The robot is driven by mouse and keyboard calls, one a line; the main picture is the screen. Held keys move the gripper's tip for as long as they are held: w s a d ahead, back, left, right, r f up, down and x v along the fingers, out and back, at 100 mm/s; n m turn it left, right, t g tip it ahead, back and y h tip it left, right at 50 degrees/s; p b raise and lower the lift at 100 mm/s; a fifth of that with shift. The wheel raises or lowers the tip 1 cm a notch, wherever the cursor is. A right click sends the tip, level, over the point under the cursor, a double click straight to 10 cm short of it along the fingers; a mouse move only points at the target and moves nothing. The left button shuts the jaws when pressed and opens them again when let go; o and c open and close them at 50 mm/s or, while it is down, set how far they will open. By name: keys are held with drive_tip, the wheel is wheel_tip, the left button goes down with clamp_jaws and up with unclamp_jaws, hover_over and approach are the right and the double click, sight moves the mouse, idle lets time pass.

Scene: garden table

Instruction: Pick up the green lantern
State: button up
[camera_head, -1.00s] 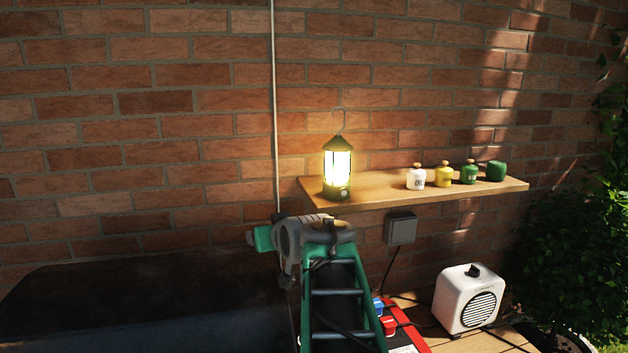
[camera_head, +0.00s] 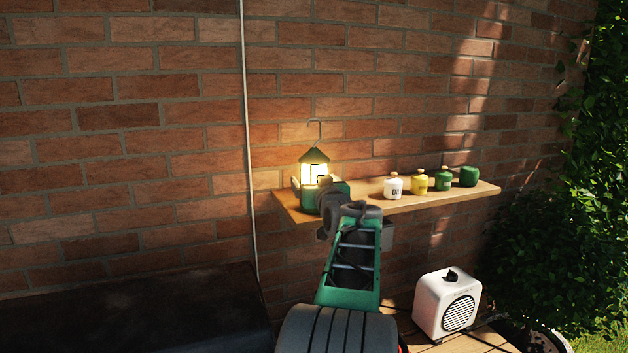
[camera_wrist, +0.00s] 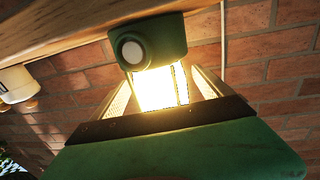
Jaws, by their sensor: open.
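The green lantern (camera_head: 314,157) is lit and stands upright at the left end of the wooden shelf (camera_head: 400,200). Its roof and hook show above my gripper; its base is mostly hidden in the head view. My gripper (camera_head: 310,184) is open at the lantern's lower part. In the wrist view the picture is inverted: the lantern's green base with its round knob (camera_wrist: 153,44) is up by the shelf. My gripper's two fingers (camera_wrist: 160,88) are apart, one on each side of the glowing glass. I cannot tell whether either finger touches it.
A white bottle (camera_head: 393,187), a yellow bottle (camera_head: 420,183) and two green containers (camera_head: 443,181) stand farther right on the shelf. A brick wall (camera_head: 150,150) is close behind. A white speaker-like box (camera_head: 447,303) stands below right. The shelf between lantern and white bottle is clear.

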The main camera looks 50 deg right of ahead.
drive_tip(key=shift+a, duration=0.1)
clamp_jaws()
drive_tip(key=shift+r, duration=0.1)
idle(0.7)
